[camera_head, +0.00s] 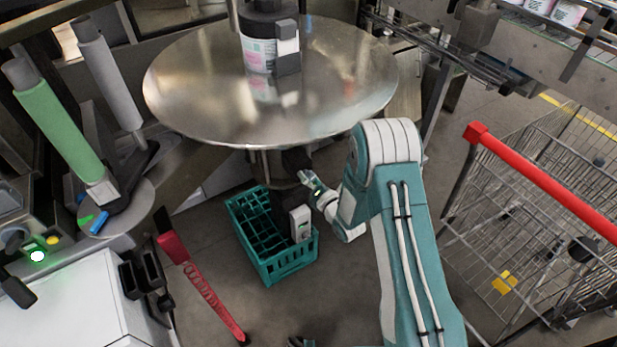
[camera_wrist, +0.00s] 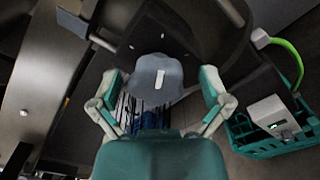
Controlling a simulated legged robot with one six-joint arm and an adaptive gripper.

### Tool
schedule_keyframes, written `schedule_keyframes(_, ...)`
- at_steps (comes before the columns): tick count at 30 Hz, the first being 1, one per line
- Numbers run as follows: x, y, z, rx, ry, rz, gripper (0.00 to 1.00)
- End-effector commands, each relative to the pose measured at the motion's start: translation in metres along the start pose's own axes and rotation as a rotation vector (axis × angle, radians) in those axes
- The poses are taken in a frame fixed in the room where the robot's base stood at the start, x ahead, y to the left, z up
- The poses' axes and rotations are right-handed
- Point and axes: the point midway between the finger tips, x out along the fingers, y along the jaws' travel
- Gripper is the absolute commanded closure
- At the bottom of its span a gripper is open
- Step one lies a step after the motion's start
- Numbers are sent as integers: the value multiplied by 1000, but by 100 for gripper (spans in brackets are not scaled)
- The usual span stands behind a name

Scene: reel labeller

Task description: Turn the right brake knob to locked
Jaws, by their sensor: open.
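A grey lobed knob (camera_wrist: 155,80) with a white pointer line sits on a dark housing in the wrist view. The line runs nearly upright, leaning slightly right at its top. My gripper (camera_wrist: 162,86) is open, with one teal-padded finger on each side of the knob and a gap to both. Its palm covers the lower part of the picture. I cannot read any lock marking around the knob. In the head view my gripper (camera_head: 309,184) is under the front edge of the round metal table, where the knob cannot be made out.
A wire cart (camera_head: 530,220) stands right; a green roll (camera_head: 58,130) and a red-handled tool (camera_head: 205,290) are left.

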Motion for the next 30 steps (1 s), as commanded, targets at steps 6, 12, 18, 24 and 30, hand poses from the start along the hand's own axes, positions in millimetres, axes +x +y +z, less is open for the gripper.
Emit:
schedule_keyframes(6,1,0,0,0,1,0,3)
schedule_keyframes(12,1,0,0,1,1,0,83)
schedule_keyframes(18,1,-1,0,1,0,-1,86)
schedule_keyframes(24,1,-1,1,27,-1,-2,86)
schedule_keyframes(30,1,-2,1,118,-2,-3,86)
